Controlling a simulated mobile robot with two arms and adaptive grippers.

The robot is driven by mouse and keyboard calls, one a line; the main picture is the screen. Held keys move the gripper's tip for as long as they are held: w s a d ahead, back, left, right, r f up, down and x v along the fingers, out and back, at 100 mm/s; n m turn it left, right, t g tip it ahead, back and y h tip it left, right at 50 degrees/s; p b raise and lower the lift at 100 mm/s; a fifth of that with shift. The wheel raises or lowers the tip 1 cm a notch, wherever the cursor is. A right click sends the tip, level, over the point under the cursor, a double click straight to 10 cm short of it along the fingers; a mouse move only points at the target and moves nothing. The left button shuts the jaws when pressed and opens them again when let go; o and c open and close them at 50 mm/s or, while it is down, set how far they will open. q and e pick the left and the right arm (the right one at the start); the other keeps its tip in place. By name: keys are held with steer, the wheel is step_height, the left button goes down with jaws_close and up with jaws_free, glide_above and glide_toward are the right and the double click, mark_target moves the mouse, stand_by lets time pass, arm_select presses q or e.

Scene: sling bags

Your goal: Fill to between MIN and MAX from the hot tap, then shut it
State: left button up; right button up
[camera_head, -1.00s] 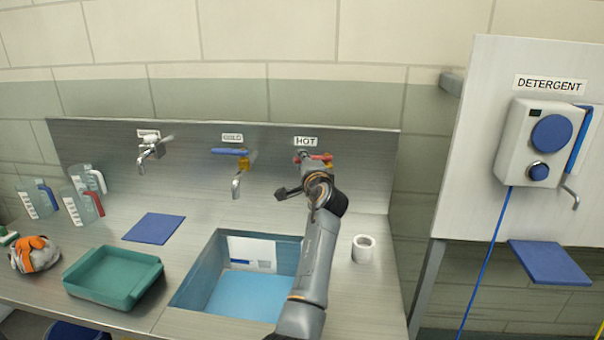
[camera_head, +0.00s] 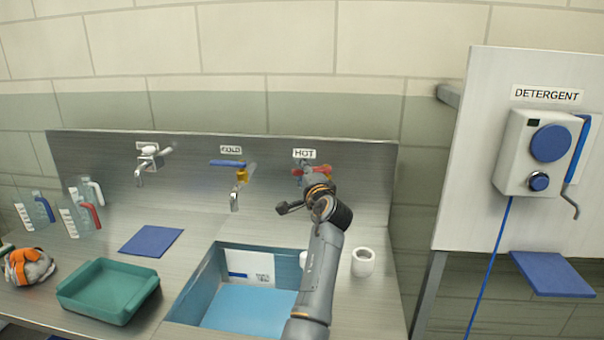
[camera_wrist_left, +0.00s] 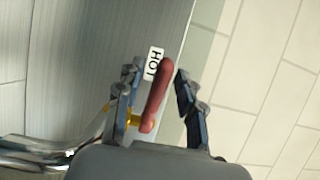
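The hot tap has a red lever (camera_head: 325,170) under a HOT label (camera_head: 304,154) on the steel back panel. My left gripper (camera_head: 312,178) is at this lever, and its wrist hides the tap's body and spout. In the left wrist view the red lever (camera_wrist_left: 156,95) lies between the two spread fingers of the gripper (camera_wrist_left: 158,100), with a gap on both sides. The sink (camera_head: 205,288) below has a blue bottom and a white marked panel (camera_head: 250,267) on its inner wall. I cannot tell the water level or whether water runs. My right gripper is out of view.
The cold tap (camera_head: 235,198) with a blue lever stands close to the left. A white cup (camera_head: 363,263) is right of the sink. A green tray (camera_head: 108,292), blue mat (camera_head: 151,241) and several clear jugs (camera_head: 75,220) are on the left. A detergent dispenser (camera_head: 540,155) hangs at right.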

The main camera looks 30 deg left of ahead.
arm_select(q)
steer(key=v, duration=0.7)
stand_by(0.4)
